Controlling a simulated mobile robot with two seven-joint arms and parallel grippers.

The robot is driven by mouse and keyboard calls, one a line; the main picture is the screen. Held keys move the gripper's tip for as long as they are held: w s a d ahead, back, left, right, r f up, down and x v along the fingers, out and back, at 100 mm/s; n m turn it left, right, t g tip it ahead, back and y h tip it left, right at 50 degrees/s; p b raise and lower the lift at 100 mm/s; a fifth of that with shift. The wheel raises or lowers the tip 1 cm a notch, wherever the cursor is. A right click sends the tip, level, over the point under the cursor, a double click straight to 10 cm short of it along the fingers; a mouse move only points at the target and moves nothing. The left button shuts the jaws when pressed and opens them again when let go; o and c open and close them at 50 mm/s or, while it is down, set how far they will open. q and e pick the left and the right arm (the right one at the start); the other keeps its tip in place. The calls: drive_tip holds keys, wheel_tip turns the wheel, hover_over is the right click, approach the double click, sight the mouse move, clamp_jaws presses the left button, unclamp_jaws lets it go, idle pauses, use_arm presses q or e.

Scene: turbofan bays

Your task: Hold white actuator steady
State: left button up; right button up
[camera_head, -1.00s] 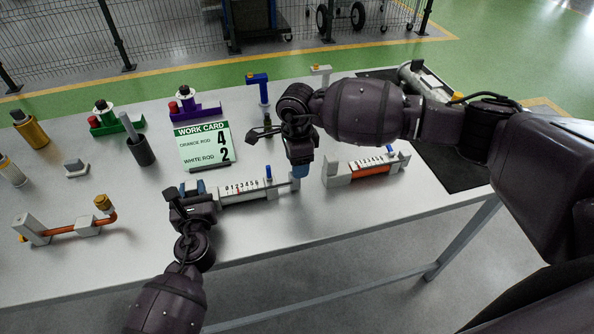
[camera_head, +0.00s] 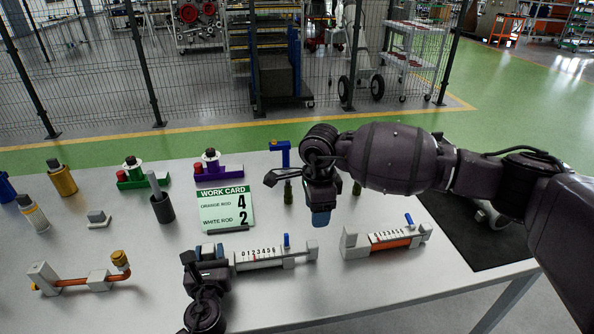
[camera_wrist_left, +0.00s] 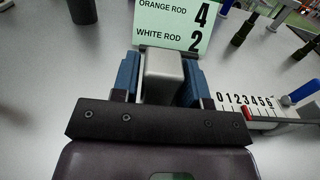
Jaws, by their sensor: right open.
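The white actuator (camera_head: 275,257) lies on the table below the work card. It has a 0–6 scale, a red mark near 2 and an upright blue lever; its scale also shows in the left wrist view (camera_wrist_left: 245,103). My left gripper (camera_head: 205,252) is at its left end. In the left wrist view, the blue fingers of my left gripper (camera_wrist_left: 163,80) are closed on both sides of its grey end block. My right gripper (camera_head: 320,215) is open and empty, above and beyond the actuator's right end. The work card (camera_head: 226,208) reads orange rod 4, white rod 2.
An orange-rod actuator (camera_head: 388,240) lies to the right. Another orange-rod piece (camera_head: 80,280) lies at the left. A dark cylinder (camera_head: 162,207), green (camera_head: 132,175) and purple (camera_head: 217,172) fixtures and a blue T-shaped piece (camera_head: 281,155) stand behind. The front right table is clear.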

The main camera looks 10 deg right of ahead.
use_arm(q)
drive_tip(key=o, duration=0.3)
drive_tip(key=shift+o, duration=0.2)
